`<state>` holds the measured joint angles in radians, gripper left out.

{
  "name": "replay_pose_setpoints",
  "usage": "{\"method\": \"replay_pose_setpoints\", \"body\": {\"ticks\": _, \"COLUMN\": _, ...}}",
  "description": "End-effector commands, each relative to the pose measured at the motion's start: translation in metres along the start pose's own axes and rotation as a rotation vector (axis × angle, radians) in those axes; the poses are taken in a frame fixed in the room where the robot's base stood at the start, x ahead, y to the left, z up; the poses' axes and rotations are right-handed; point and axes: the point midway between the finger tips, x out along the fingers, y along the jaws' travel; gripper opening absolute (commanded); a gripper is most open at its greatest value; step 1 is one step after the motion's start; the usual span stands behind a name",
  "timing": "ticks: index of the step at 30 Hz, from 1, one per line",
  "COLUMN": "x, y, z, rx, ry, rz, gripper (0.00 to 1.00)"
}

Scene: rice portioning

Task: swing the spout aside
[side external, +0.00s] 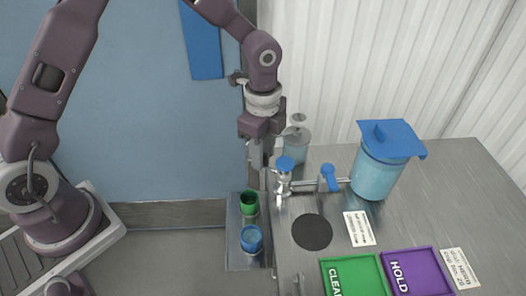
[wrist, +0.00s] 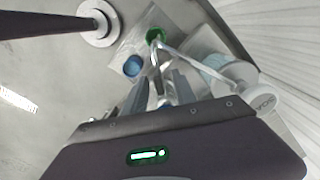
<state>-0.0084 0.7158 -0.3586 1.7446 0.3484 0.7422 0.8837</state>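The spout assembly is a metal tap (side external: 283,184) with a blue cap (side external: 285,163). A metal pipe joins it past a blue lever (side external: 329,178) to a clear container with a blue lid (side external: 375,175) on the right. My gripper (side external: 261,184) points down just left of the tap in the side view. In the wrist view my gripper (wrist: 160,88) shows two grey fingers apart, with a pale part of something low between them. I cannot tell whether the fingers touch the spout; the tap is largely hidden in the wrist view.
A green cup (side external: 249,203) and a blue cup (side external: 251,239) stand on a metal tray (side external: 236,262) left of the tap. A dark round pad (side external: 312,232), a green tray (side external: 325,272) and a purple tray (side external: 443,273) lie in front.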

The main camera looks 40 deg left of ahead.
Motion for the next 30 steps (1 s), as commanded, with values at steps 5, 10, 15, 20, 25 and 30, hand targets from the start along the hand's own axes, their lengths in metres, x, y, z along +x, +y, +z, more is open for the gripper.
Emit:
{"method": "replay_pose_setpoints", "body": {"ticks": 5, "x": -0.010, "y": -0.001, "z": 0.000, "rx": -0.001, "ry": 0.001, "rz": -0.002, "gripper": 0.33}}
{"method": "replay_pose_setpoints", "body": {"ticks": 10, "x": -0.046, "y": -0.001, "z": 0.000, "rx": -0.001, "ry": 0.001, "rz": -0.004, "gripper": 0.33}}
{"method": "replay_pose_setpoints", "body": {"ticks": 15, "x": -0.068, "y": -0.001, "z": 0.000, "rx": -0.001, "ry": 0.001, "rz": -0.002, "gripper": 0.33}}
{"method": "replay_pose_setpoints", "body": {"ticks": 20, "x": -0.071, "y": 0.000, "z": 0.000, "rx": 0.000, "ry": 0.000, "rz": 0.000, "gripper": 0.33}}
{"method": "replay_pose_setpoints", "body": {"ticks": 25, "x": -0.074, "y": 0.001, "z": 0.001, "rx": -0.009, "ry": -0.002, "rz": -0.005, "gripper": 0.33}}
{"method": "replay_pose_setpoints", "body": {"ticks": 30, "x": -0.134, "y": 0.034, "z": 0.035, "rx": -0.266, "ry": -0.022, "rz": -0.124, "gripper": 0.33}}
